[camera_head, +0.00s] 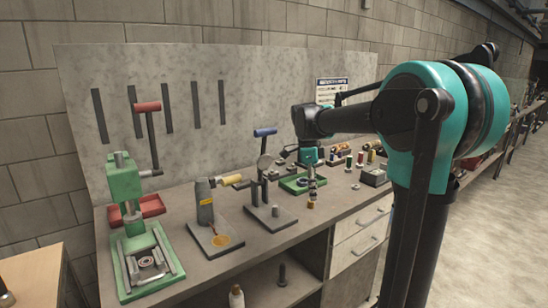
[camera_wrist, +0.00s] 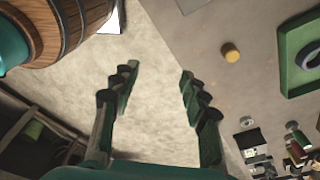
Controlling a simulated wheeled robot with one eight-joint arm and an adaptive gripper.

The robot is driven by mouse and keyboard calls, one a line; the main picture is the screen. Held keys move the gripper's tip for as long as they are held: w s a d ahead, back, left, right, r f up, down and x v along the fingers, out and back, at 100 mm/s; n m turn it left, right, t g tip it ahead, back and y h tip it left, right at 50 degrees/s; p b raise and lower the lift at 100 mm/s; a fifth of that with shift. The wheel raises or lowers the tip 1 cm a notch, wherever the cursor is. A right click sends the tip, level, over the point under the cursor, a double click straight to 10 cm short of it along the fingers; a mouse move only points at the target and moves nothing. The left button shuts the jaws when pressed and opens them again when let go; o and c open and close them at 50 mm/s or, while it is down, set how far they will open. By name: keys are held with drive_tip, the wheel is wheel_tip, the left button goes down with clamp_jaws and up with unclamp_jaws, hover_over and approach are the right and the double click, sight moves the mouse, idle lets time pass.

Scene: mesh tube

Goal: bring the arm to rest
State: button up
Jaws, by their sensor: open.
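My arm, teal and dark grey, reaches from the right over the workbench (camera_head: 240,235) in the head view. My gripper (camera_head: 311,178) hangs down near the green tray (camera_head: 291,186), small and partly hard to make out. In the wrist view my gripper (camera_wrist: 158,76) has its two dark jointed fingers spread wide, with nothing between them but pale floor. A corner of the green tray also shows at the right of the wrist view (camera_wrist: 286,62).
A green press (camera_head: 143,240), a grey bottle (camera_head: 204,203) and a stand (camera_head: 270,215) occupy the bench. A small yellow-brown cylinder (camera_wrist: 231,52) stands right of my fingers. A wooden barrel (camera_wrist: 60,30) is at upper left in the wrist view. Small parts crowd the lower right.

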drive_tip(key=s+d+f+n+t+y, duration=0.1)
drive_tip(key=s+d+f+n+t, duration=0.1)
drive_tip(key=s+f+n, duration=0.7)
drive_tip(key=s+d+f+n+t, duration=0.2)
drive_tip(key=s+d+f+n, duration=0.2)
drive_tip(key=s+f+n, duration=0.6)
drive_tip(key=s+f, duration=0.1)
drive_tip(key=s, duration=0.2)
drive_tip(key=shift+s+f+y, duration=0.15)
drive_tip(key=shift+f+y, duration=0.25)
